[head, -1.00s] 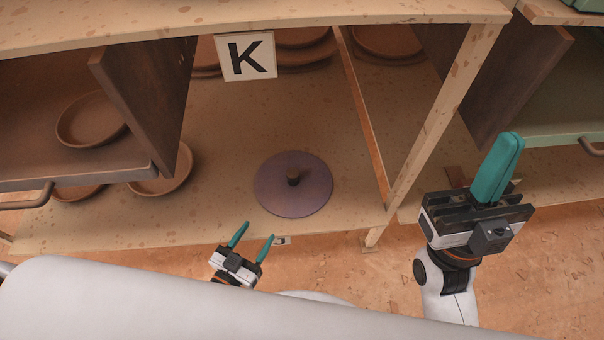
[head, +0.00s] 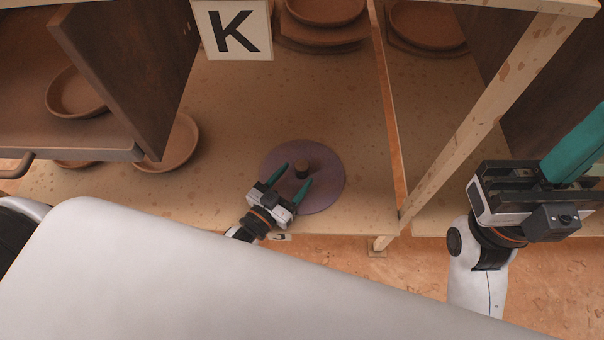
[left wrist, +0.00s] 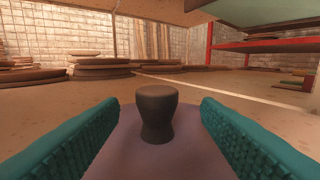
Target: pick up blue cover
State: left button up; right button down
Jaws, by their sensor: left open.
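The cover (head: 320,195) is a flat round purple-blue disc with a dark knob (head: 303,167) at its middle. It lies on the wooden shelf near the front edge. My left gripper (head: 296,174) is open, with its teal fingers over the near part of the disc, pointing at the knob. In the left wrist view the knob (left wrist: 157,115) stands upright ahead, centred between the two fingers and apart from both; the disc (left wrist: 150,160) spreads below. My right gripper (head: 578,150) is at the right edge, away from the cover, its teal fingers together and their tips cut off.
A K sign (head: 233,32) hangs above the shelf (head: 225,110). Brown dishes (head: 172,145) lie to the left and more stand at the back. A slanted wooden post (head: 480,115) stands right of the cover. A dark panel (head: 130,60) is at the left.

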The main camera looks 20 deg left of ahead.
aim_at(297, 172)
pick_arm(q)
jog(key=b+x, duration=0.1)
jog(key=x, duration=0.3)
jog(key=shift+w+a+b, duration=0.1)
jog(key=shift+w+b, duration=0.05)
jog(key=shift+b, duration=0.15)
jog(key=shift+c, duration=0.4)
jog(key=c, duration=1.1)
